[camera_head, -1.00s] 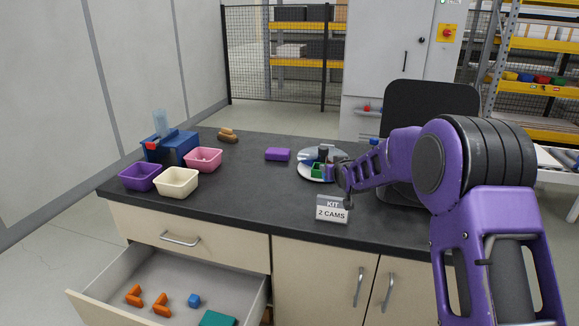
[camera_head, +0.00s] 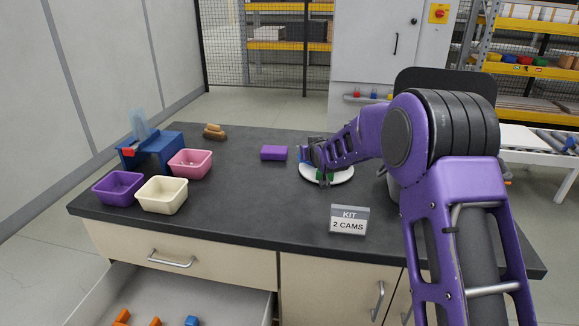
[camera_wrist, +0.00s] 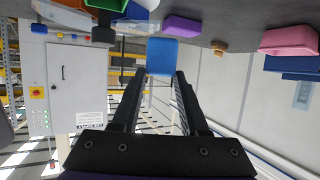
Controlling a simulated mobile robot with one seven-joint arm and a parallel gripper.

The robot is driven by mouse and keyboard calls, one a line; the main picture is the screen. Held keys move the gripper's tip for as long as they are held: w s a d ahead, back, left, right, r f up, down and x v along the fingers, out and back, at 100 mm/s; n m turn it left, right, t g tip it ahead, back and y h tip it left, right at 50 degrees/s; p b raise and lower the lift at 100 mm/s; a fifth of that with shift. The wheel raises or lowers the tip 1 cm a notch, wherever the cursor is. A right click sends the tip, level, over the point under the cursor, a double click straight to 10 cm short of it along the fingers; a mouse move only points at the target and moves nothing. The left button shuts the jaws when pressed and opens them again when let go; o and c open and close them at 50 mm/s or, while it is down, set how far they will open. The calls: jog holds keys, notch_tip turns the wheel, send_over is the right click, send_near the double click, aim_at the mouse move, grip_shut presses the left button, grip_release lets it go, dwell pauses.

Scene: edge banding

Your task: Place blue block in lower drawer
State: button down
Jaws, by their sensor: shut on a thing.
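My gripper (camera_wrist: 161,75) is shut on a blue block (camera_wrist: 162,56), which sits between the fingertips in the wrist view. The lower drawer (camera_head: 103,296) stands open at the bottom left, partly cut off by the picture edge. Another small blue piece (camera_head: 192,321) and orange pieces (camera_head: 122,316) lie in it.
A purple block (camera_head: 273,153) lies left of the plate. Purple (camera_head: 118,188), cream (camera_head: 162,195) and pink (camera_head: 190,163) bins stand at the left. A kit sign (camera_head: 348,220) stands near the front edge. The counter's middle is clear. A closed upper drawer (camera_head: 180,250) is above the open one.

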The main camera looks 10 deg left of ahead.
jog(key=shift+w+a, duration=0.4)
jog(key=shift+a, duration=0.05)
jog(key=b, duration=0.1)
send_over(303, 189)
jog(key=shift+f, duration=5.1)
jog(key=shift+c, duration=2.1)
grip_release()
